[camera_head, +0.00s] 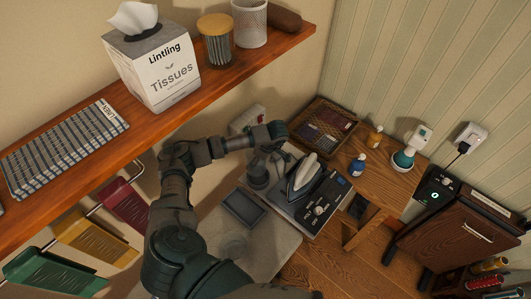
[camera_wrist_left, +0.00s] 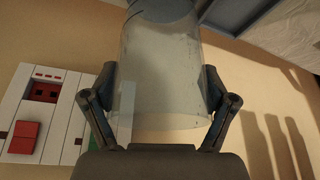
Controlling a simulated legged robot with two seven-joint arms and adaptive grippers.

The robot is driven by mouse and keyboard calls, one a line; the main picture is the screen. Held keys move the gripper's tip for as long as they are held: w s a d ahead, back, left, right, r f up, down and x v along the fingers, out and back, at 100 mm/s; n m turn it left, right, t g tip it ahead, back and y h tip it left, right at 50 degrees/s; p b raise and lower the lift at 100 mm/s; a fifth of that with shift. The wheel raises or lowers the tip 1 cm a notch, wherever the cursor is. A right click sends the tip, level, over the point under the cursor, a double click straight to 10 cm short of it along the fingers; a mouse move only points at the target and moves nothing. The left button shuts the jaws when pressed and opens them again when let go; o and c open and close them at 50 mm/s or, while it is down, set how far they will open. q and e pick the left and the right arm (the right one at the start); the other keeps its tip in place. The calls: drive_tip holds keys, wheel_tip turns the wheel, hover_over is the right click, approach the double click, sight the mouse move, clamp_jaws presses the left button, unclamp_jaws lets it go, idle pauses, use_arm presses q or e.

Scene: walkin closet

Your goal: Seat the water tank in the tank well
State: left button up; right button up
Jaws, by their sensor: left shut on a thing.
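My left gripper (camera_head: 264,146) is shut on the water tank (camera_wrist_left: 160,85), a clear, greyish cylinder with a darker grey end. In the left wrist view my left gripper (camera_wrist_left: 160,105) has one finger on each side of it. In the head view the tank is small and partly hidden by the gripper, above the station beside the iron (camera_head: 303,174). The iron rests on a dark base with knobs (camera_head: 318,209). I cannot tell for sure which recess is the tank well, or whether the tank touches it. My right gripper is not in view.
A shallow grey tray (camera_head: 243,208) lies in front of the station. A switch panel (camera_wrist_left: 30,125) with a red rocker is on the wall close to the gripper. A wooden shelf (camera_head: 150,125) overhangs at left. Bottles, including a blue one (camera_head: 358,165), stand at right.

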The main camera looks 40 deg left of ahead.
use_arm(q)
drive_tip(key=shift+w+d+f+b, duration=0.2)
drive_tip(key=shift+f+b, duration=0.1)
drive_tip(key=shift+f, duration=0.3)
drive_tip(key=shift+d+f, duration=0.2)
drive_tip(key=shift+f, duration=0.05)
drive_tip(key=shift+s+d+f+b, duration=0.1)
drive_tip(key=shift+d+f+b, duration=0.2)
drive_tip(key=shift+f+b, duration=0.95)
drive_tip(key=shift+f, duration=0.05)
drive_tip(key=shift+a+f, duration=0.1)
drive_tip(key=shift+f, duration=0.3)
drive_tip(key=b+x, duration=0.2)
drive_tip(key=shift+f, duration=0.35)
drive_tip(key=shift+f+b, duration=0.35)
drive_tip(key=shift+b, duration=0.05)
drive_tip(key=shift+d, duration=0.25)
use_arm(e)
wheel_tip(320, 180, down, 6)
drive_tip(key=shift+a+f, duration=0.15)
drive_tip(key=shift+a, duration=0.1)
